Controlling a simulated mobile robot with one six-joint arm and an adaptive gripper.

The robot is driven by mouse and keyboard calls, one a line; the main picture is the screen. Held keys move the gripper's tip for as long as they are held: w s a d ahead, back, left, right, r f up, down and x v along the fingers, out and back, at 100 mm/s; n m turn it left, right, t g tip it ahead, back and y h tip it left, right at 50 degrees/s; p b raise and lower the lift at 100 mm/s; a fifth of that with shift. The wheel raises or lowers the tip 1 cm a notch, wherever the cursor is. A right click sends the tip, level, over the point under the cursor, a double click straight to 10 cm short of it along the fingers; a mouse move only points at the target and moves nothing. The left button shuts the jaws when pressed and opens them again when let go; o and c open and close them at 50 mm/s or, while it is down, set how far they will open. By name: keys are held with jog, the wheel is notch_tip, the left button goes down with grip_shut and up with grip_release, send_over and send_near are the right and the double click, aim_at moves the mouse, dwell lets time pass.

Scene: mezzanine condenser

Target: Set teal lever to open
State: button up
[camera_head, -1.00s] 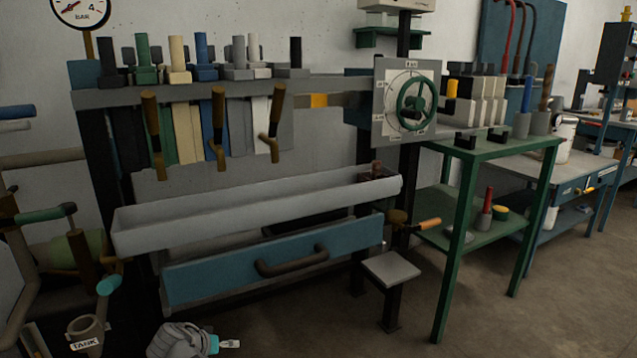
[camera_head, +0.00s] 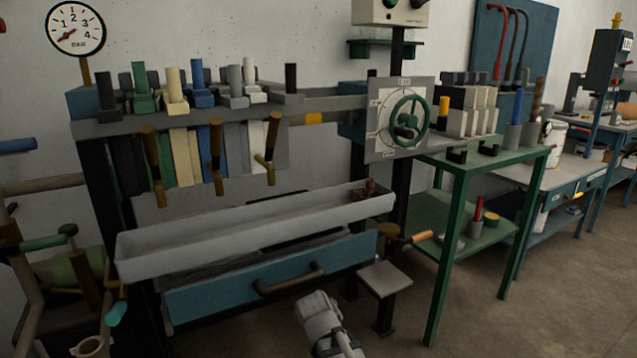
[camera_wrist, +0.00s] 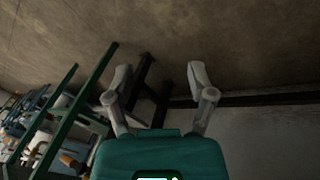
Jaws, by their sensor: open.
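The other, a short teal grip (camera_head: 117,313), hangs lower and tilts down. My gripper (camera_wrist: 158,75) is open and empty in the wrist view, its two grey fingers spread in front of the teal body. It points at floor and bench legs, with neither teal handle between the fingers.
A grey trough (camera_head: 250,225) and a blue drawer (camera_head: 240,283) stand right of the pipework. Bronze levers (camera_head: 152,165) hang from the rack above. A small grey stool (camera_head: 384,279) and a green bench (camera_head: 490,150) stand further right. Floor at the front right is clear.

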jog(key=s+d+r+g+y+p, duration=0.1)
jog(key=s+d+r+p, duration=0.15)
jog(key=d, duration=0.35)
jog(key=s+d+r+g+y+p, duration=0.1)
jog(key=s+d+y+p, duration=0.15)
jog(key=d, duration=0.45)
notch_tip(320, 180, up, 39)
jog(key=s+p, duration=0.1)
jog(key=p, duration=3.6)
jog(key=shift+s+d+p, duration=0.2)
jog(key=shift+d+p, duration=0.15)
jog(key=shift+p, duration=0.05)
jog(key=shift+c, duration=1)
jog(key=shift+w, duration=0.1)
